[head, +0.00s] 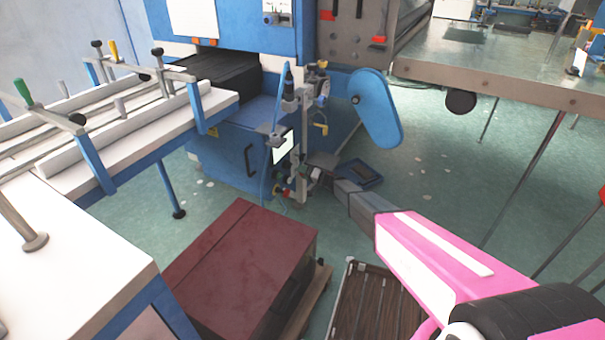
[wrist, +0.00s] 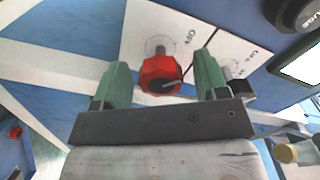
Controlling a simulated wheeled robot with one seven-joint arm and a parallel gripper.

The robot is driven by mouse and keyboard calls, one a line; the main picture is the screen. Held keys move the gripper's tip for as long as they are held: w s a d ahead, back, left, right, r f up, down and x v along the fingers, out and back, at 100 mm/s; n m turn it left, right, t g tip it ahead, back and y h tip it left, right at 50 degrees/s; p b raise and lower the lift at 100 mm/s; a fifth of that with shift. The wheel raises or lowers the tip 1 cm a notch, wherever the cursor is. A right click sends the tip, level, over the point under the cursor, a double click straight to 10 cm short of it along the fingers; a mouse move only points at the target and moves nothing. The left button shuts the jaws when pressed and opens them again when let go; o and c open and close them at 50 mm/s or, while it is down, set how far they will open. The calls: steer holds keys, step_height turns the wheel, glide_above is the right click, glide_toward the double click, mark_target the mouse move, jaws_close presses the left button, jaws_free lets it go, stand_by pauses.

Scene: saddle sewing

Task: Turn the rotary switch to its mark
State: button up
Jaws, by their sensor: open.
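The rotary switch is a red knob (wrist: 158,73) on a white label plate (wrist: 150,28) in the wrist view. A pale pointer line on its dark face points roughly right in the picture. "OFF" lettering is printed on the plate up and right of the knob. My gripper (wrist: 162,62) is open, with one green finger on each side of the knob. Gaps show on both sides, so the fingers do not appear to touch it. In the head view the knob is too small or hidden to make out, beside the blue machine (head: 232,158).
In the head view, a dark red box (head: 240,265) and a slatted wooden rack (head: 375,305) stand on the floor.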

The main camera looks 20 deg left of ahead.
steer(key=shift+a, duration=0.3)
steer(key=c, duration=0.9)
